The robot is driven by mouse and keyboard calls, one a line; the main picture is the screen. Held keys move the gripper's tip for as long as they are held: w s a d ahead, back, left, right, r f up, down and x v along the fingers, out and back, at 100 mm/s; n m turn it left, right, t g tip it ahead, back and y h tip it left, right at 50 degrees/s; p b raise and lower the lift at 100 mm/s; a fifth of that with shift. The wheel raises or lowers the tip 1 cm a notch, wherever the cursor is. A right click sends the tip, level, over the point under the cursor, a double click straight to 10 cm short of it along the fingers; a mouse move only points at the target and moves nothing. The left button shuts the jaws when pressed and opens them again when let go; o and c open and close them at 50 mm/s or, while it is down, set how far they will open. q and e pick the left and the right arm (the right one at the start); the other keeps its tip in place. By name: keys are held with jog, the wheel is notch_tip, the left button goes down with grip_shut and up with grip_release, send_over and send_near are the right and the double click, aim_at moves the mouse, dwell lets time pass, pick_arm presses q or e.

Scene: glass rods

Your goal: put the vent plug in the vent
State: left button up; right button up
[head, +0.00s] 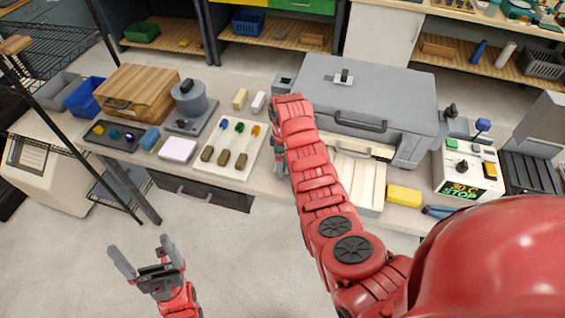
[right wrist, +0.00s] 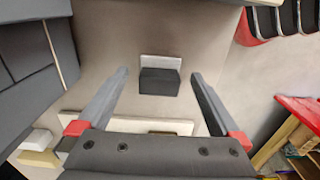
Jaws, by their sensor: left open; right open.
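In the right wrist view, a small dark block with a pale plate along one side (right wrist: 160,81) looks like the vent plug. It is seen between the spread fingers of my right gripper (right wrist: 160,78), which is open and empty, with a gap on both sides. In the head view my red right arm covers that spot. A small pale fitting with a dark upright piece (head: 343,77) on top of the grey kiln-like box (head: 385,95) may be the vent; no opening can be made out. My left gripper (head: 145,258) is open and empty, low in front of the bench.
A white tray (head: 207,165) with several coloured glass rods lies left of my right arm. Small cream (head: 240,98) and white (head: 258,102) blocks stand behind it. A yellow block (head: 404,195) and a control box (head: 466,172) are at right.

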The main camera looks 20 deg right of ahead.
jog(key=shift+f, duration=0.45)
jog(key=c, duration=1.5)
jog(key=shift+o, duration=0.2)
jog(key=shift+r, duration=0.15)
